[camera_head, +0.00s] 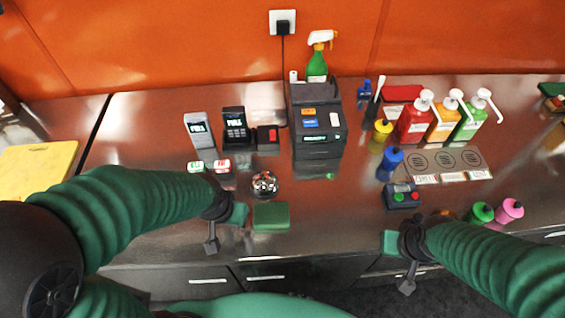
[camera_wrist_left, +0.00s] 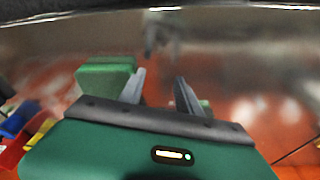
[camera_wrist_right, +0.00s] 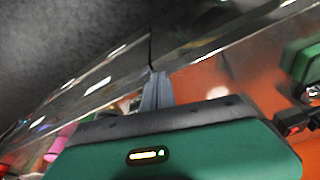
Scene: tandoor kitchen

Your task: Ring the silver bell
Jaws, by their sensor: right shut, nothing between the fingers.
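The silver bell (camera_head: 265,183), a shiny dome, sits on the counter just behind a green sponge-like block (camera_head: 271,216). My left gripper (camera_head: 238,213) is to the left of the green block and to the front left of the bell, apart from the bell. Its fingers are spread and empty in the left wrist view (camera_wrist_left: 160,88). My right gripper (camera_head: 390,243) is near the front edge, well to the right of the bell. Its fingers are together with nothing between them in the right wrist view (camera_wrist_right: 156,92).
A card terminal (camera_head: 235,127) and receipt printer (camera_head: 318,130) stand behind the bell. A button box (camera_head: 402,196) is to the right. Sauce pump bottles (camera_head: 414,121) stand further right, with squeeze bottles (camera_head: 389,162) nearby. A yellow board (camera_head: 38,168) lies far left.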

